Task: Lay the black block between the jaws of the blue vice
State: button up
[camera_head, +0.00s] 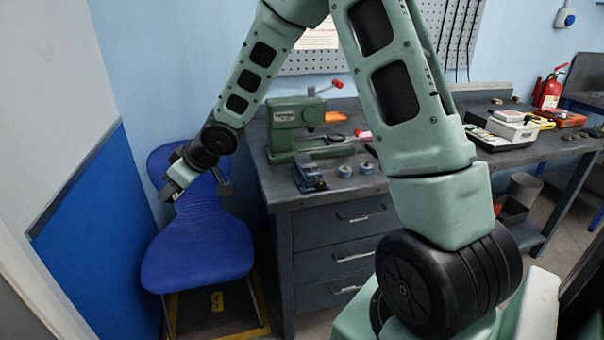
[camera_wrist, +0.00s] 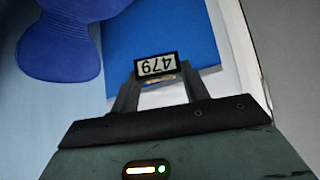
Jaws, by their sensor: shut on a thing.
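My gripper (camera_head: 172,189) is at the left in the head view, in front of the blue chair's backrest and away from the bench. In the wrist view my gripper (camera_wrist: 158,80) is shut on the black block (camera_wrist: 156,67). The block carries a white label reading 479, upside down in that view. In the head view the block is too small to make out clearly. The blue vice (camera_head: 307,176) stands on the left front part of the bench, well to the right of my gripper. Its jaws are too small to read in detail, and it is outside the wrist view.
A green press (camera_head: 285,128) stands behind the vice on the grey bench (camera_head: 330,196). Two small blue-and-white pots (camera_head: 345,171) stand right of the vice. The blue chair (camera_head: 197,255) is left of the bench. My arm hides part of the bench's middle.

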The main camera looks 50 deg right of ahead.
jog(key=w+d+m+t+h+b, duration=0.1)
jog(key=w+d+m+h+b, duration=0.15)
jog(key=d, duration=0.95)
notch_tip(320, 180, up, 4)
jog(key=m+g+h+b, duration=0.1)
jog(key=m+h+b, duration=0.2)
jog(key=m+h, duration=0.45)
send_over(304, 161)
jog(key=s+a, duration=0.2)
jog(key=m+y, duration=0.1)
jog(key=m, duration=0.1)
jog(key=f, duration=0.1)
jog(key=f+b, duration=0.1)
jog(key=f, duration=0.1)
jog(key=f+b, duration=0.1)
jog(key=shift+s+d+f, duration=0.15)
jog(key=shift+d+f, duration=0.15)
jog(key=shift+d, duration=0.05)
jog(key=shift+f+b, duration=1.1)
jog(key=shift+f, duration=1.35)
jog(key=shift+f, duration=0.15)
jog(key=o, duration=1.2)
